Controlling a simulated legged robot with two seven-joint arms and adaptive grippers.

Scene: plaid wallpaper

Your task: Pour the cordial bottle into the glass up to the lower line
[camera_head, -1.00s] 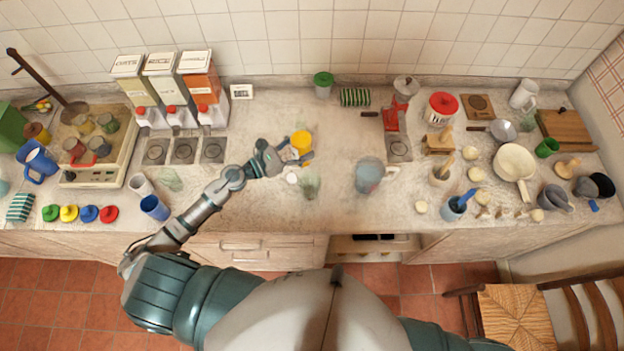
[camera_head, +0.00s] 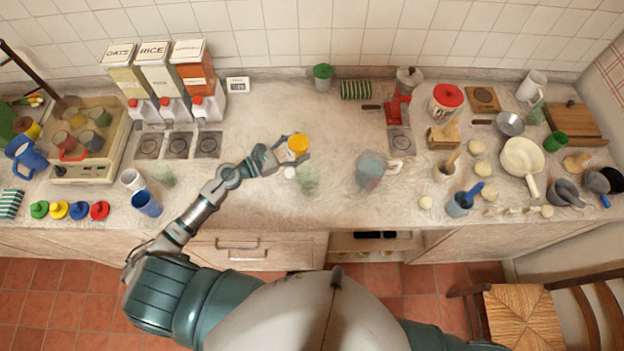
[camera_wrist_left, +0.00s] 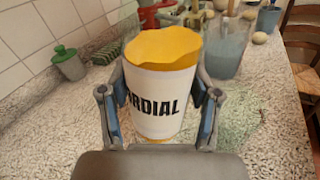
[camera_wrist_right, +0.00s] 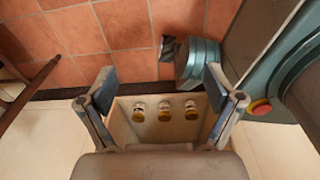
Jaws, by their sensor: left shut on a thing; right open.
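The cordial bottle (camera_head: 298,144) shows yellow in the head view. In the left wrist view its white label (camera_wrist_left: 155,105) reads "RDIAL", with yellow above it. My left gripper (camera_head: 288,156) is shut around the bottle, one finger on each side of the label. The bottle looks roughly upright; whether it touches the counter is unclear. A clear, greenish glass (camera_head: 308,180) stands just in front of the bottle; its lines are too faint to see. A small white cap (camera_head: 290,173) lies beside the glass. My right gripper (camera_wrist_right: 160,88) is open and empty, seen only in its wrist view.
A jug of bluish liquid (camera_head: 369,171) stands right of the glass. Another clear glass (camera_head: 161,177) and a blue cup (camera_head: 146,203) are at the left. The counter behind the bottle is mostly clear.

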